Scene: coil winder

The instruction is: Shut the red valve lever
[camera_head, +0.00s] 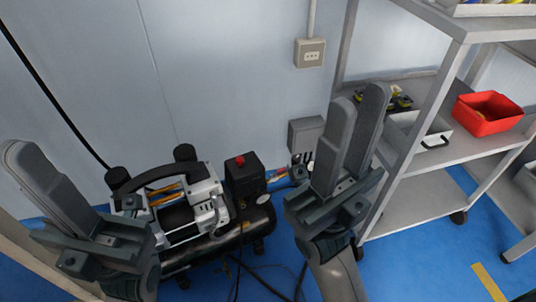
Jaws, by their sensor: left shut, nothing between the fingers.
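A black and silver air compressor (190,208) stands on the blue floor against the wall. A black box with a red knob (240,161) on top sits at its right end. A small red and blue part (278,175) shows just right of that box, partly hidden behind my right gripper; it may be the valve lever, but its position is too small to tell. My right gripper (361,96) points up, in front of the shelf, its two fingers apart and nothing seen between them. My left gripper (20,148) is shut and empty at the left edge, left of the compressor.
A grey wheeled shelf (428,150) stands at the right, holding a red bin (487,113) and a white tray (432,143). A wall socket (310,53) and a grey wall box (303,133) are behind. Dark hoses lie on the floor below the compressor.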

